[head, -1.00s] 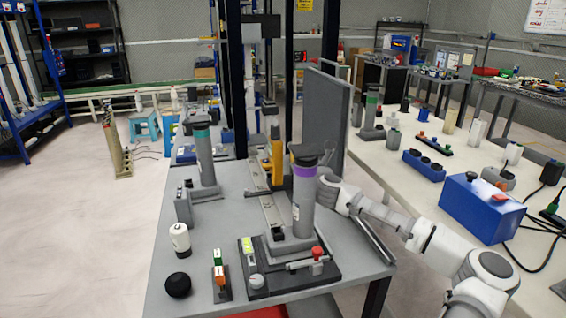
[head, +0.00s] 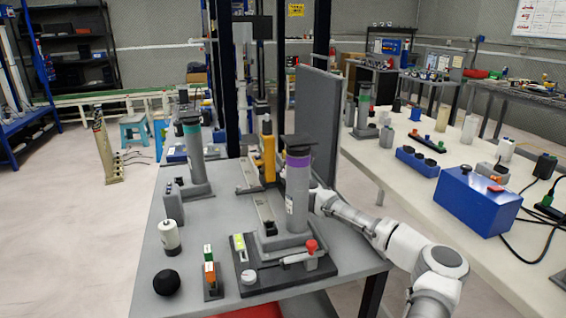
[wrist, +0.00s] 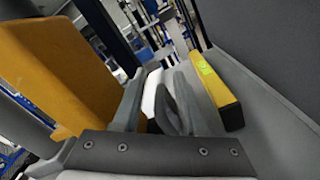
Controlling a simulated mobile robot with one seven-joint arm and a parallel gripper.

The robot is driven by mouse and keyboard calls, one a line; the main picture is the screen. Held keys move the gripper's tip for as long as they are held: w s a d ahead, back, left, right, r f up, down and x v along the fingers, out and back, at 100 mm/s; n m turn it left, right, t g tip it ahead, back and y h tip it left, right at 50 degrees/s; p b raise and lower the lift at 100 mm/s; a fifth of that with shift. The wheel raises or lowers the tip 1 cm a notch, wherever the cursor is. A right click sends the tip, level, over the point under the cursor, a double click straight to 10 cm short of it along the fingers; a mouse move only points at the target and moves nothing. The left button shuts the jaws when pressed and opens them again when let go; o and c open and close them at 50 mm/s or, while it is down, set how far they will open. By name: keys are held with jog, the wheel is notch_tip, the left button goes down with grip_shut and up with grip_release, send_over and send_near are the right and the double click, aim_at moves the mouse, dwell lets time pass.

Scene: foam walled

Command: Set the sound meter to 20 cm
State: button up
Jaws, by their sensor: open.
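A yellow upright device (head: 267,152), which I take to be the sound meter, stands by the grey rail (head: 262,206) on the near table in the head view. A grey tube with a purple band (head: 298,190) and dark cap stands in front and to its right. My arm reaches in behind this tube, which hides my gripper in the head view. In the wrist view my gripper (wrist: 157,82) has its fingers apart, with a white piece and a dark loop showing between them. A large orange-yellow body (wrist: 65,75) is left of the fingers. A yellow block with a green label (wrist: 220,95) is at right.
A tall grey panel (head: 318,125) stands just behind the purple-banded tube. A teal-banded tube (head: 193,155), a white bottle (head: 169,238), a black ball (head: 166,282) and a red-knobbed valve (head: 311,250) stand on the near table. A blue box (head: 478,200) is on the right table.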

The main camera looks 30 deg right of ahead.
jog(key=shift+w, duration=0.2)
jog(key=c, duration=0.6)
grip_shut()
